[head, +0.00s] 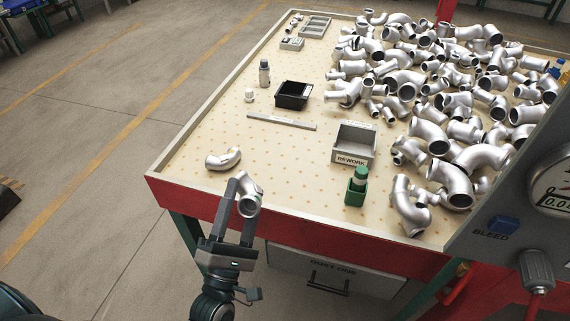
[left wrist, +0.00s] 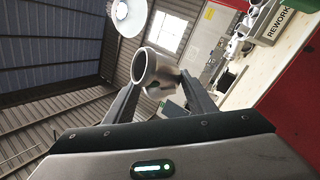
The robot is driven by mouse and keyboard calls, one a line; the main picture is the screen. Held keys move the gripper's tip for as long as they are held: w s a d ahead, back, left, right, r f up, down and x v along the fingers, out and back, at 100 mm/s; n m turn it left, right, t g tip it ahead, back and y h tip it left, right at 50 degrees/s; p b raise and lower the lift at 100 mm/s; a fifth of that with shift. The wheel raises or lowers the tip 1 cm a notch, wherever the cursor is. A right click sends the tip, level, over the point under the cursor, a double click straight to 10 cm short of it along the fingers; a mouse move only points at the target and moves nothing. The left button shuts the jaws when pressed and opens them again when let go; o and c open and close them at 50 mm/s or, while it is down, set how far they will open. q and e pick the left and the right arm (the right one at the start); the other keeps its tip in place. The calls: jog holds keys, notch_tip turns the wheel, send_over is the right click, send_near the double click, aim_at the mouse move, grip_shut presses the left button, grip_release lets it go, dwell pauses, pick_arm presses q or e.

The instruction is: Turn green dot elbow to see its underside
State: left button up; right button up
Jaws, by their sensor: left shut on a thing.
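My left gripper (head: 242,192) is shut on a silver pipe elbow (head: 249,204), held up near the front edge of the table. In the left wrist view the elbow (left wrist: 146,66) sits between the fingertips (left wrist: 160,83), with a round open end facing the camera. No green dot can be made out on it. A second silver elbow (head: 224,160) lies on the table just beyond the gripper; I cannot make out a green dot there either. My right gripper is not in view.
A large heap of fittings (head: 440,85) fills the right. The front left is mostly clear.

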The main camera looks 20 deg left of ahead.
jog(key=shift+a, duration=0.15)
